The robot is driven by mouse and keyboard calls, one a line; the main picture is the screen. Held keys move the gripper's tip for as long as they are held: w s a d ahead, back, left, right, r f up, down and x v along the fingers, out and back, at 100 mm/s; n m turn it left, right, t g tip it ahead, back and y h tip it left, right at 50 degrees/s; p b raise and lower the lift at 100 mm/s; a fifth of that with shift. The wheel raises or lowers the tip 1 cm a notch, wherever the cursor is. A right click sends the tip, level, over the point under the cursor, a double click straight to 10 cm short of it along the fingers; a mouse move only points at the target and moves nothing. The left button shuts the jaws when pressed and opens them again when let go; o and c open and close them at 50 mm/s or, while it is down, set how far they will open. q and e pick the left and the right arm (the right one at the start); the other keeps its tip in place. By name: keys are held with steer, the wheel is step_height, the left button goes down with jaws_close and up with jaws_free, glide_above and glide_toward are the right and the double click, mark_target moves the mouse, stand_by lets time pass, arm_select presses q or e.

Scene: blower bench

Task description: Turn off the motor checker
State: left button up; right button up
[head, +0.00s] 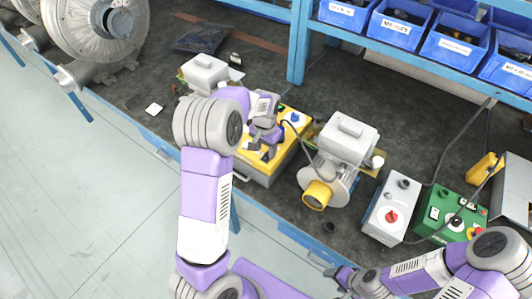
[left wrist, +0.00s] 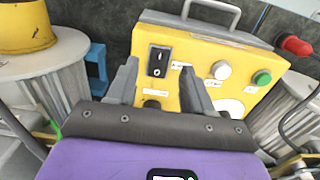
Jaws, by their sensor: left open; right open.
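The motor checker looks to be the yellow box (left wrist: 235,65) with a grey handle on top. In the left wrist view its panel has a black rocker switch (left wrist: 158,60), a white button (left wrist: 221,70) and a green button (left wrist: 262,77). In the head view the yellow box (head: 262,168) is partly hidden by my left arm. My left gripper (left wrist: 160,75) is open in front of the panel, its fingertips on either side of the rocker switch; contact cannot be told. My right gripper (head: 339,278) is open and empty, low in front of the bench edge.
Right of the yellow box stand a blower with a yellow outlet (head: 317,194), a grey box with a red knob (head: 390,212) and a green box (head: 452,215). Blue bins (head: 397,24) line the shelf behind. A large metal blower (head: 100,35) stands at far left.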

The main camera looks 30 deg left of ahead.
mark_target(266, 158)
arm_select(q)
steer(key=shift+f, duration=1.55)
steer(key=shift+w, duration=0.1)
